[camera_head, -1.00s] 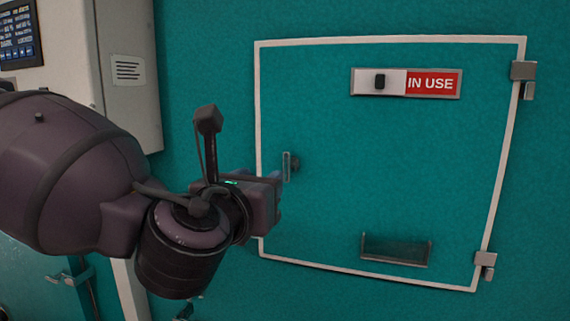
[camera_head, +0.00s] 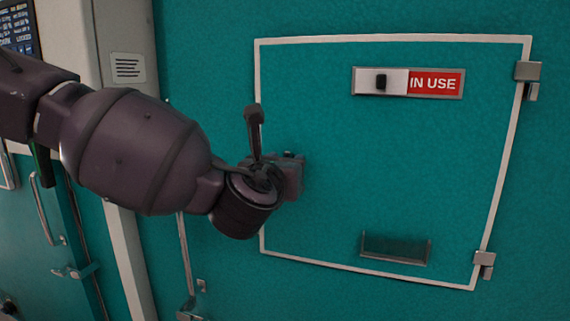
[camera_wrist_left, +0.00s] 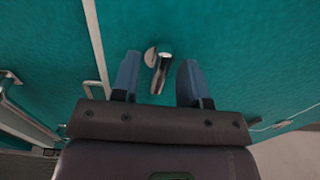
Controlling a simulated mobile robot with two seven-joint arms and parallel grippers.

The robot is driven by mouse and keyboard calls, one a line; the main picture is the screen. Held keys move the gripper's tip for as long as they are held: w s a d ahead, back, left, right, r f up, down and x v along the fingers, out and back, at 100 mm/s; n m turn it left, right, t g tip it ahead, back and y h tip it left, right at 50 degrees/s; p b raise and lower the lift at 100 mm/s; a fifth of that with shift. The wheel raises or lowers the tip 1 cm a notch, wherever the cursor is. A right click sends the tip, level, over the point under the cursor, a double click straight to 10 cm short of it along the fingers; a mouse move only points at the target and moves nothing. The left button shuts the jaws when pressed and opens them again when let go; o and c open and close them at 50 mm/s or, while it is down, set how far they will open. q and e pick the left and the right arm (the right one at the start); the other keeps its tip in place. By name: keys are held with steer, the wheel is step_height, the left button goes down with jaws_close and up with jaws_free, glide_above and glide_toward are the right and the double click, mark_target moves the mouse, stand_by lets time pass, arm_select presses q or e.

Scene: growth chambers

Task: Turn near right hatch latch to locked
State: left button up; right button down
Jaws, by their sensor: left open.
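The hatch (camera_head: 385,165) is a teal panel with a white outline, seen in the head view. Its latch (camera_wrist_left: 161,72) is a small metal handle on a round base, in the left wrist view. My left gripper (camera_wrist_left: 158,78) is open, with one blue finger on each side of the latch handle and a gap to both. In the head view my left gripper (camera_head: 296,172) is at the hatch's left edge, and my wrist hides most of the latch. My right gripper is out of view.
An IN USE slider sign (camera_head: 408,82) is on the upper hatch. The hatch's middle is clear.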

arm_select(q)
steer(key=shift+c, duration=0.3)
jaws_close()
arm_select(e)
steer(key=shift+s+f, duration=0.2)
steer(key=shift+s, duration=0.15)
